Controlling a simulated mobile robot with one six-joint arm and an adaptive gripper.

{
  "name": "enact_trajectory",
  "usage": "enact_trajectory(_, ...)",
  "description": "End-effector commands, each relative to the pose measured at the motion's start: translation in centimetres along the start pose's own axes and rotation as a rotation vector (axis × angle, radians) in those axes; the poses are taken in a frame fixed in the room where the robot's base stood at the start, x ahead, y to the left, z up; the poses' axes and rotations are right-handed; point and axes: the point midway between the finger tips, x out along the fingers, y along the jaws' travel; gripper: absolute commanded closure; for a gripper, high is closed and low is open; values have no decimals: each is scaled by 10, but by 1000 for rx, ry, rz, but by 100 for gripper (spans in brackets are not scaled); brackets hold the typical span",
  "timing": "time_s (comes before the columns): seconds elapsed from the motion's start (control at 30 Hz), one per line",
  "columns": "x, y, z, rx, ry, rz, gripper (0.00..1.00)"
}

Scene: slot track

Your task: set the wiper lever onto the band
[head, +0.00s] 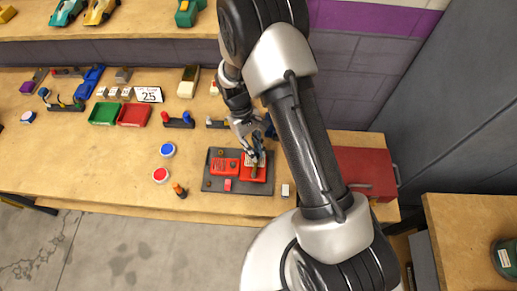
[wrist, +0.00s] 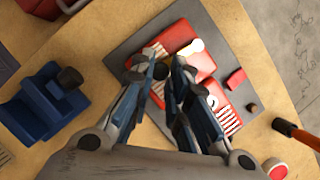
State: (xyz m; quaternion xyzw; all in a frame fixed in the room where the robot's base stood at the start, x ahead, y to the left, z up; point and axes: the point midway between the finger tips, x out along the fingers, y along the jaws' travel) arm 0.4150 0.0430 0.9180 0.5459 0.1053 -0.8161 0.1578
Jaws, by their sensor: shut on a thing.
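My gripper (head: 254,160) is low over the right-hand red controller half (head: 258,175) on a dark grey mat (head: 212,184). It is shut on what appears to be the wiper lever (head: 254,171), a small tan and dark piece mostly hidden by the fingers.
A second red half (head: 224,166) lies to the left on the mat, with a small red block (head: 228,185) in front. A red toolbox (head: 365,172) is right.

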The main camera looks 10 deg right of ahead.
Motion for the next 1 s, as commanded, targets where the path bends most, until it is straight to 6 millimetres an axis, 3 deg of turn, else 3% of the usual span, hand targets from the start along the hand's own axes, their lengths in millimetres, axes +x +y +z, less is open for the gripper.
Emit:
enact_trajectory(0.77, 1, -7, -2, -98, -7, 38, 100)
enact_trajectory(0.8, 1, -7, -2, -98, -7, 38, 83)
enact_trajectory(1.0, 0, -6, -2, -97, -5, 38, 70)
